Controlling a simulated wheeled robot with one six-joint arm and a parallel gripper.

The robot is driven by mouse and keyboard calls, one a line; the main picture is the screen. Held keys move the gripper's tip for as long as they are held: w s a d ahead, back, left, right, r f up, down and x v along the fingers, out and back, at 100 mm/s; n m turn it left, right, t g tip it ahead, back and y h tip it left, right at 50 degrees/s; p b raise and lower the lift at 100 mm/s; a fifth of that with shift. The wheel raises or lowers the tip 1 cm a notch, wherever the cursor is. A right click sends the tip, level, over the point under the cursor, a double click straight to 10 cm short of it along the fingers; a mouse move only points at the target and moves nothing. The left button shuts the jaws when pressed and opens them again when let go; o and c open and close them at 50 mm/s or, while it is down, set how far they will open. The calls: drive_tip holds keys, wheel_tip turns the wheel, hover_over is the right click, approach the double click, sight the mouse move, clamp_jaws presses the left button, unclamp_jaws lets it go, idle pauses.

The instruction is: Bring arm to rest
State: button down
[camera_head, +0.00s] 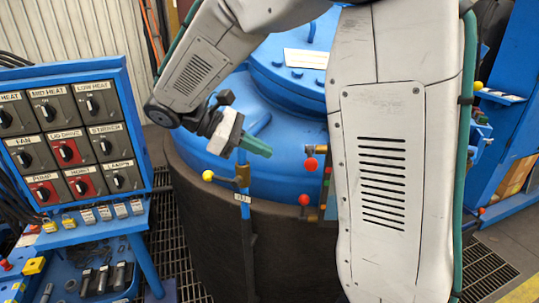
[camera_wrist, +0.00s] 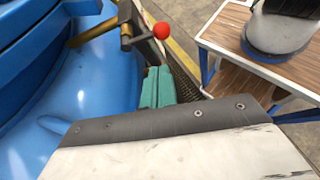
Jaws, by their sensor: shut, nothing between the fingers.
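My arm reaches over the blue furnace lid (camera_head: 290,125) in the head view. My gripper (camera_head: 262,147) hangs in front of the lid with its green fingers pointing right, shut and empty. In the wrist view the green fingers (camera_wrist: 157,88) lie side by side beyond the pale wrist housing. A red-knobbed lever (camera_wrist: 161,30) is close beyond the fingertips in the wrist view. The furnace's dark lower body (camera_head: 210,225) stands below the lid.
A yellow-knobbed valve (camera_head: 208,176) and a red knob (camera_head: 310,164) stick out near my gripper. A switch panel (camera_head: 70,130) stands at left above a blue tool shelf (camera_head: 90,280). A wooden-topped table (camera_wrist: 225,40) shows in the wrist view. Floor grating surrounds the furnace.

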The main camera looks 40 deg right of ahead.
idle(0.4)
drive_tip(key=s+a+f+m+t+y, duration=0.1)
drive_tip(key=s+m+t+y, duration=0.3)
drive_tip(key=s, duration=0.4)
drive_tip(key=s+a+f+m+t+y, duration=0.1)
drive_tip(key=s+a+m+t+y, duration=0.3)
drive_tip(key=s, duration=0.5)
drive_tip(key=shift+a+m+y, duration=0.15)
drive_tip(key=shift+m+y, duration=0.35)
drive_tip(key=shift+y, duration=0.4)
drive_tip(key=shift+s+f, duration=0.1)
